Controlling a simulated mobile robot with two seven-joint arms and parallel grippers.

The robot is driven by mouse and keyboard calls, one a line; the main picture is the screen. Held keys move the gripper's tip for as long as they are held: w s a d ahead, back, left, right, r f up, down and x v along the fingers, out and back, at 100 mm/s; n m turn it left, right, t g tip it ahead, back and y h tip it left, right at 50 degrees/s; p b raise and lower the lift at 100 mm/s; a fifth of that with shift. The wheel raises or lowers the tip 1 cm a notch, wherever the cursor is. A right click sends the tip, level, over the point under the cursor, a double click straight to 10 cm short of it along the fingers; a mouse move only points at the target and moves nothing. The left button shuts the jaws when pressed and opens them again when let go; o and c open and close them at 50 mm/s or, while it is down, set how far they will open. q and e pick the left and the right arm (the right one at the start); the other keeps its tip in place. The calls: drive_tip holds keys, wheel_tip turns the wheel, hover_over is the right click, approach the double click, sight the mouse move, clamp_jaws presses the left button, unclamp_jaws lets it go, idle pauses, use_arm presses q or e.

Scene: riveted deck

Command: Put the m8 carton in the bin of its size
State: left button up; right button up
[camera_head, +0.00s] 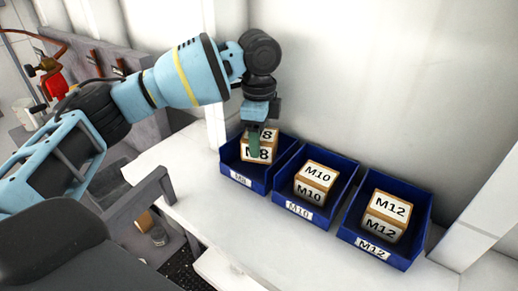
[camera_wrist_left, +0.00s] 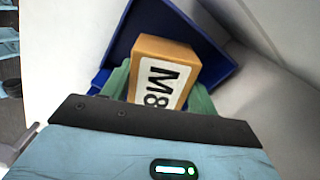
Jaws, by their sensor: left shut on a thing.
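The M8 carton (camera_head: 264,153) is a small tan box with white M8 labels. My left gripper (camera_head: 258,140) points down and is shut on it, inside or just over the blue M8 bin (camera_head: 232,171). The left wrist view shows the carton (camera_wrist_left: 163,66) between the green fingers (camera_wrist_left: 160,92), with the blue bin (camera_wrist_left: 124,40) around and behind it. I cannot tell whether the carton touches the bin floor. My right gripper is not in view.
A white wall (camera_head: 370,70) rises close behind the bins. The white counter (camera_head: 190,180) is clear in front.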

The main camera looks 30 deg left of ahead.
use_arm(q)
drive_tip(key=shift+f, duration=1.85)
drive_tip(key=o, duration=1.2)
drive_tip(key=shift+f, duration=0.1)
drive_tip(key=shift+c, duration=0.2)
wheel_tip(320, 180, up, 12)
drive_tip(key=shift+r, duration=0.15)
